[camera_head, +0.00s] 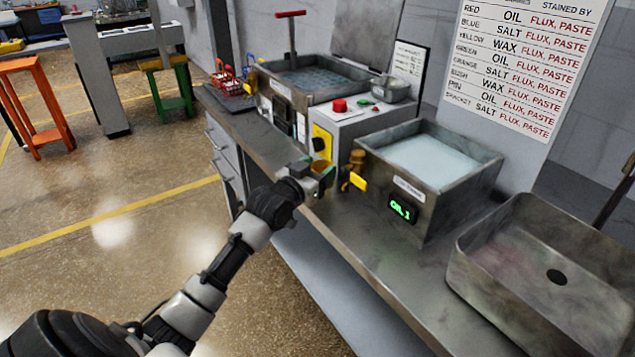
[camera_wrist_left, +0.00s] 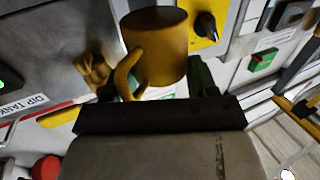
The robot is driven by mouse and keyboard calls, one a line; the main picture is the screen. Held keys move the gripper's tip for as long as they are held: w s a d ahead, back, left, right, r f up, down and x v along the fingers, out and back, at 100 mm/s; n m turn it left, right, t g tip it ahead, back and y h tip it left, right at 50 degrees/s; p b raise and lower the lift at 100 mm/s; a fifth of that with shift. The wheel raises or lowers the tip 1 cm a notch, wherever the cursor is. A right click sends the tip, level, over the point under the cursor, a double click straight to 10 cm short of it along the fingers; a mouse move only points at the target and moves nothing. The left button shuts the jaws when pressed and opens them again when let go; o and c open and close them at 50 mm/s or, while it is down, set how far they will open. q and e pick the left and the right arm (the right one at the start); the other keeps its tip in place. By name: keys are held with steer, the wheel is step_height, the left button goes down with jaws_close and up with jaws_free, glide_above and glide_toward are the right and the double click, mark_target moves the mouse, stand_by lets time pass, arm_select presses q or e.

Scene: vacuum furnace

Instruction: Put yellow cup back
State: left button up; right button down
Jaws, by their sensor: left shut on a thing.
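The yellow cup (camera_wrist_left: 155,48), dull mustard with a loop handle, shows large in the left wrist view. In the head view the cup (camera_head: 322,168) is small and partly covered by my left gripper (camera_head: 318,178). My left gripper is shut on the cup and holds it at the front of the bench, just left of the dip tank's brass valve. My right gripper is not in view.
A dip tank (camera_head: 470,200) with display "OIL 1" stands right of the cup. Its brass valve (camera_head: 355,162) and yellow lever (camera_head: 357,181) are close by. A control box (camera_head: 345,122) and another tank (camera_head: 315,80) stand behind. A metal sink (camera_head: 545,290) is at right. A red rack (camera_head: 226,80) is farther back.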

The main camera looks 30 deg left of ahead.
arm_select(q)
steer(key=shift+f, duration=1.7)
steer(key=shift+f, duration=0.1)
steer(key=o, duration=1.1)
steer(key=shift+c, duration=0.2)
